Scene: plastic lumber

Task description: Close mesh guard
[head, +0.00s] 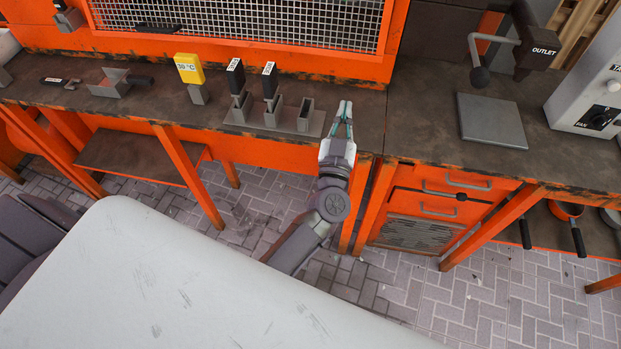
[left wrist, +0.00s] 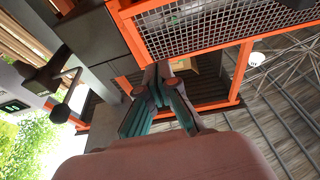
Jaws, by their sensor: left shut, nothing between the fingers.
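The mesh guard (head: 245,18) is a grey wire grid in an orange frame at the top of the head view, behind the bench. Its upper part is cut off there. The wire grid also shows at the top of the left wrist view (left wrist: 215,32), with an orange bar along its lower edge and an opening beside it. My right gripper is not in view.
The bench (head: 350,95) carries a holder with black-topped pieces (head: 272,118) left of my gripper and a yellow-topped piece (head: 189,68). A grey plate (head: 491,120) and a lever with a dark ball (head: 480,77) are at right. A pale surface (head: 170,270) fills the foreground.

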